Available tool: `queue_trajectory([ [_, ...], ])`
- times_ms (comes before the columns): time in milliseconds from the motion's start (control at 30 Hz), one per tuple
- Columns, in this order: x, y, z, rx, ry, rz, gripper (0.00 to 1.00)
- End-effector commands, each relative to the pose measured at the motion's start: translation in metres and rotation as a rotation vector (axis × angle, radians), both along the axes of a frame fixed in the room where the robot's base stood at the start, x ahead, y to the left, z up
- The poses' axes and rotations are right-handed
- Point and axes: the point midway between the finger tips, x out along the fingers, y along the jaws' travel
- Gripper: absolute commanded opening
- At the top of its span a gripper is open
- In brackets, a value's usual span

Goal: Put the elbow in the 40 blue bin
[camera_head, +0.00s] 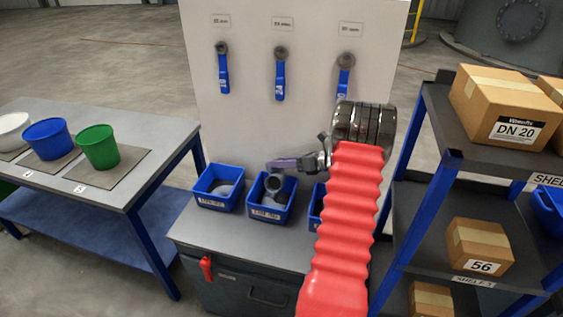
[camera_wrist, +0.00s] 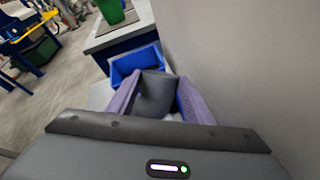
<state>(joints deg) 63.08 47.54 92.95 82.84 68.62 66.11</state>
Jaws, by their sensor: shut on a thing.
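My gripper (camera_head: 284,165) has purple fingers and is shut on a grey elbow (camera_wrist: 156,95), which sits between the fingers in the wrist view. In the head view the elbow (camera_head: 273,183) shows at the middle blue bin (camera_head: 268,213), just below the fingers. I cannot tell whether it touches the bin. A left blue bin (camera_head: 216,203) holds a grey part. A right blue bin (camera_head: 315,208) is mostly hidden behind my red arm sleeve. The bin labels are too small to read surely. A blue bin (camera_wrist: 124,67) lies beyond the elbow in the wrist view.
A white panel (camera_head: 240,130) with blue-handled valves stands behind the bins. A table (camera_head: 125,190) at left carries white, blue and green buckets (camera_head: 98,147). A shelf rack (camera_head: 440,155) with cartons stands close on the right. Clear cabinet top (camera_head: 240,240) lies before the bins.

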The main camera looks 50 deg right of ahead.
Motion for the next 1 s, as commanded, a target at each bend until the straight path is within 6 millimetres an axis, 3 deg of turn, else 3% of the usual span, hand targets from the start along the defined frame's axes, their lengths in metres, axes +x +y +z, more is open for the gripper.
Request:
queue_trajectory([
  [33,0.000,0.000,0.001,0.000,-0.001,0.000,0.12],
  [67,0.000,0.000,0.001,0.000,-0.001,0.000,0.48],
  [333,0.000,0.000,0.000,0.000,-0.001,0.000,0.67],
  [733,-0.005,-0.002,0.002,0.000,0.001,-0.001,0.68],
  [1000,-0.034,-0.012,0.014,-0.001,-0.001,-0.003,0.68],
])
